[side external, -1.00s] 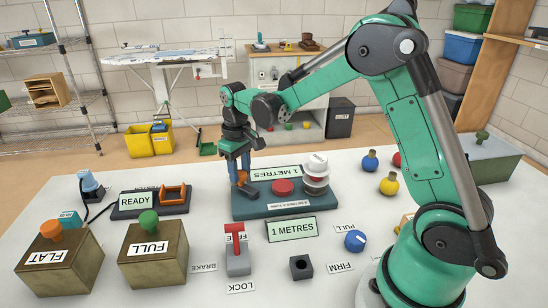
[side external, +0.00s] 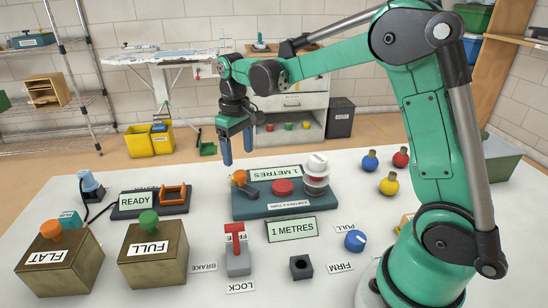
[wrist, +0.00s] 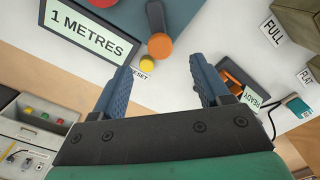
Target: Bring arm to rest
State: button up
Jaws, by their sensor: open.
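My gripper (side external: 237,150) is open and empty in the side view. It hangs above the back edge of the white table, up and to the left of the blue-green panel (side external: 262,212). An orange-topped lever (side external: 240,178) stands at the panel's left end, below the gripper and apart from it. In the wrist view, my gripper's two blue fingers (wrist: 160,82) are spread, with the orange lever end (wrist: 160,45) beyond them and nothing held.

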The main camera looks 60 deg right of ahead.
jog(key=shift+r, duration=0.25)
jog(key=shift+s+r, duration=0.1)
jog(key=s+a+r+t, duration=0.2)
jog(key=s+a+t, duration=0.4)
jog(key=s, duration=0.5)
jog(key=shift+s+a+r+t, duration=0.2)
jog(key=shift+s+t, duration=0.15)
jog(key=shift+t, duration=0.25)
dwell(0.7)
